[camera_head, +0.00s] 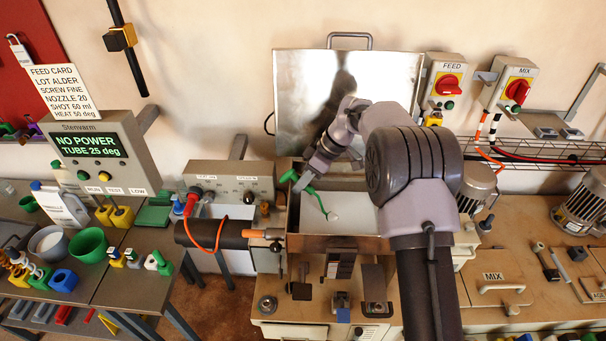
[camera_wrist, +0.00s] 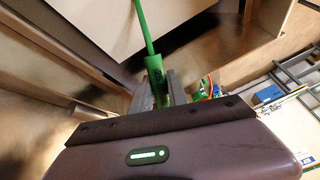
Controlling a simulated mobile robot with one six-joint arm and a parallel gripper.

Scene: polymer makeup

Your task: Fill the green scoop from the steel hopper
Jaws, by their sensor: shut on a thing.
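The green scoop (camera_head: 318,199) is held by its handle in my gripper (camera_head: 302,181). Its thin stem slants down and to the right into the open steel hopper (camera_head: 340,243). The scoop's end is over or at the pale fill inside; I cannot tell whether it touches, or what the bowl holds. In the wrist view the green handle (camera_wrist: 155,70) sits between the fingers of my gripper (camera_wrist: 154,92), and its stem runs up out of the picture. The hopper's steel lid (camera_head: 300,90) stands raised behind it.
A dark barrel (camera_head: 215,234) with an orange cable lies left of the hopper. FEED (camera_head: 446,82) and MIX (camera_head: 510,88) switch boxes hang on the wall at right. A display (camera_head: 92,146) reads NO POWER.

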